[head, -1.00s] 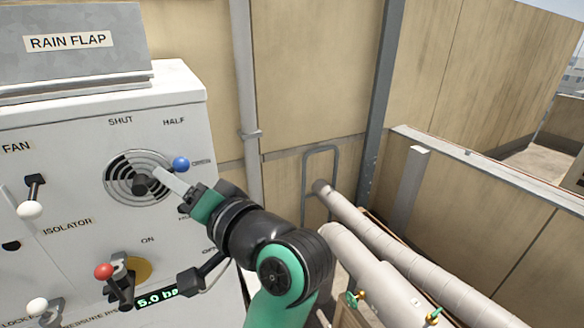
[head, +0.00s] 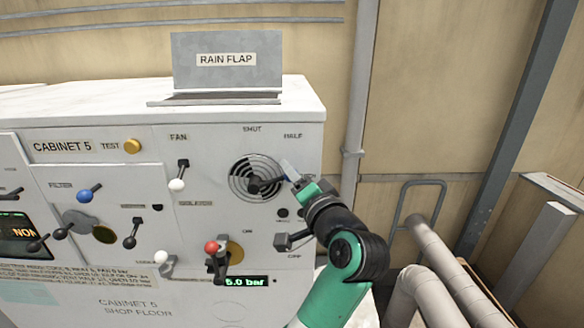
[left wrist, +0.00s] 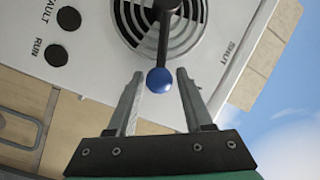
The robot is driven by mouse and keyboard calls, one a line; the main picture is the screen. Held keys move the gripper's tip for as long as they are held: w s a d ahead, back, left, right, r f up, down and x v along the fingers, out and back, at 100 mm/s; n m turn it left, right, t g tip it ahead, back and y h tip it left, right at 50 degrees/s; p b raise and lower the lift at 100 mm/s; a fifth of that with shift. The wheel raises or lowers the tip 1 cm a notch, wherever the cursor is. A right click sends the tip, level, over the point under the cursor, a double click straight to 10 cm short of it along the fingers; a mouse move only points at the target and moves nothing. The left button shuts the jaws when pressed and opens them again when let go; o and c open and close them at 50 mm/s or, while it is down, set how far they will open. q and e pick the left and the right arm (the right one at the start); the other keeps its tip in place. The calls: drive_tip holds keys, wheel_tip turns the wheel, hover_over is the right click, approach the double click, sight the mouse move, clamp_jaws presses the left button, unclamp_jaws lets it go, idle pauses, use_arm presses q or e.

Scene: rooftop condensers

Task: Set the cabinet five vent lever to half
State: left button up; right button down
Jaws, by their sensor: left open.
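The vent lever is a black arm (head: 268,185) on the round striped vent (head: 240,192) of cabinet five. It points right and slightly up, lower than the HALF label (head: 293,136); SHUT (head: 252,128) is above the vent. Its blue ball (left wrist: 159,80) shows in the left wrist view; in the head view the gripper mostly hides it. My left gripper (head: 290,172) is at the lever's outer end. In the left wrist view its fingers (left wrist: 160,73) are open on either side of the ball, with gaps visible. My right gripper is not in view.
A fan lever (head: 176,183) with a white ball is left of the vent. A red-balled lever (head: 212,247) and a black handle (head: 290,240) sit below. The RAIN FLAP plate (head: 226,62) stands on top. Pipes (head: 440,260) run at the right.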

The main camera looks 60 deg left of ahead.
use_arm(q)
drive_tip(key=shift+a, duration=0.35)
clamp_jaws()
idle(1.2)
